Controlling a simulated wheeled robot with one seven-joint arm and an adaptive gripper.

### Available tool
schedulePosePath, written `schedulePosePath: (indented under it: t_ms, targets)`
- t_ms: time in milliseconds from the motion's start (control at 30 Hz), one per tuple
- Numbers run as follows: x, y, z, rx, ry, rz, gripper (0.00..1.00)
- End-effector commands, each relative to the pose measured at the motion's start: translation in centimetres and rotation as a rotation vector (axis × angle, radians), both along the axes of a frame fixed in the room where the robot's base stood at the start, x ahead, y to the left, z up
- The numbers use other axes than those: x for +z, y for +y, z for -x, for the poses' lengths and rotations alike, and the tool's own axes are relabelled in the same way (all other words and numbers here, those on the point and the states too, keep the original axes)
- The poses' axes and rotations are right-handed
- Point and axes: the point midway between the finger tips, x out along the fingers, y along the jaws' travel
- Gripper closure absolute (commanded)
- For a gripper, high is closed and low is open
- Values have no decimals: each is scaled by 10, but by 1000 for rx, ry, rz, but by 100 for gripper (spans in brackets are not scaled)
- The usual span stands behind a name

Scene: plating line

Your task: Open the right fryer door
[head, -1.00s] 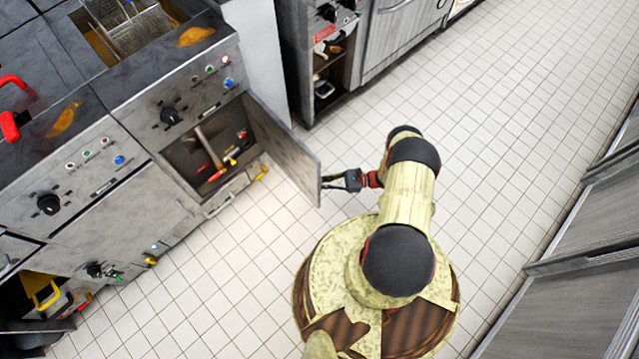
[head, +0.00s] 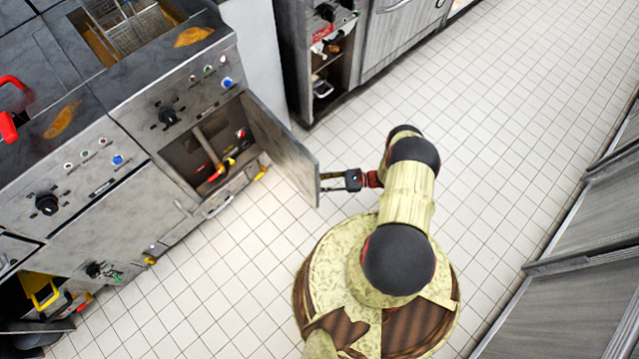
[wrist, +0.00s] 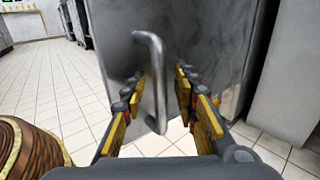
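The right fryer door (head: 283,145) is a grey metal panel standing swung well out from the right fryer (head: 178,95). The open cabinet (head: 205,160) behind it shows pipes and red and yellow valve parts. The door's handle (wrist: 158,85) is a vertical metal bar in the wrist view. My gripper (head: 328,182) is at the door's outer edge. In the wrist view, my gripper's yellow-padded fingers (wrist: 160,88) stand apart on either side of the handle, with gaps visible. Whether a finger touches it I cannot tell.
Another appliance with a shelf opening (head: 328,70) stands behind the door. Grey cabinets (head: 590,240) line the right. Tiled floor (head: 480,130) between is clear.

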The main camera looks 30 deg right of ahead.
Motion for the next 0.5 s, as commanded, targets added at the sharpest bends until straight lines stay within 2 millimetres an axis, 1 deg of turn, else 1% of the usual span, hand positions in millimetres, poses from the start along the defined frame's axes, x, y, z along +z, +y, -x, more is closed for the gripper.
schedulePosePath:
  t_ms: [133,233,367,500]
  targets:
    - [0,-2,0,-1,-1,0,71]
    - [0,-9,3,-3,-2,1,71]
    - [0,-28,11,-6,-1,2,71]
    - [-1,-55,24,-5,-1,2,71]
